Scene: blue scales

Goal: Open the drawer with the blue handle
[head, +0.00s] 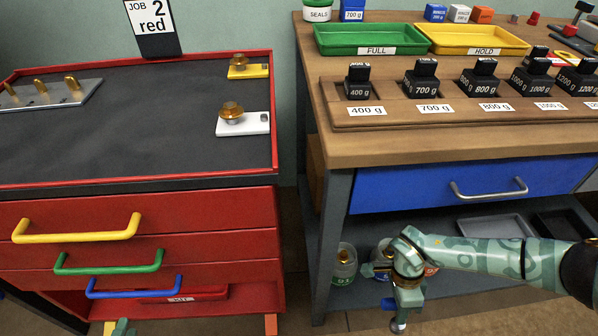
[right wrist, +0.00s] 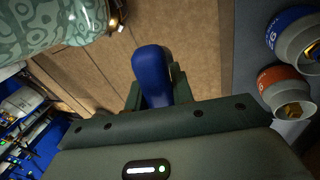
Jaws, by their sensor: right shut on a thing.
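The red cabinet's lowest visible drawer has the blue handle (head: 135,288), with a green handle (head: 108,264) and a yellow handle (head: 76,232) above it. These drawer fronts look closed. My right gripper (head: 398,322) hangs low in front of the workbench, well to the right of the blue handle and apart from it. In the right wrist view, its jaws (right wrist: 156,92) are shut on a blue rounded rod-like thing (right wrist: 152,72); I cannot tell what it is. A small teal piece at the bottom left of the head view may be my left arm; its jaws cannot be made out.
The workbench has a closed blue drawer (head: 470,184) with a grey handle, and jars (head: 343,264) on its lower shelf beside my right arm. Jars with blue (right wrist: 291,27) and orange (right wrist: 281,78) bands stand close at the right of the wrist view. Floor shows between cabinet and bench.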

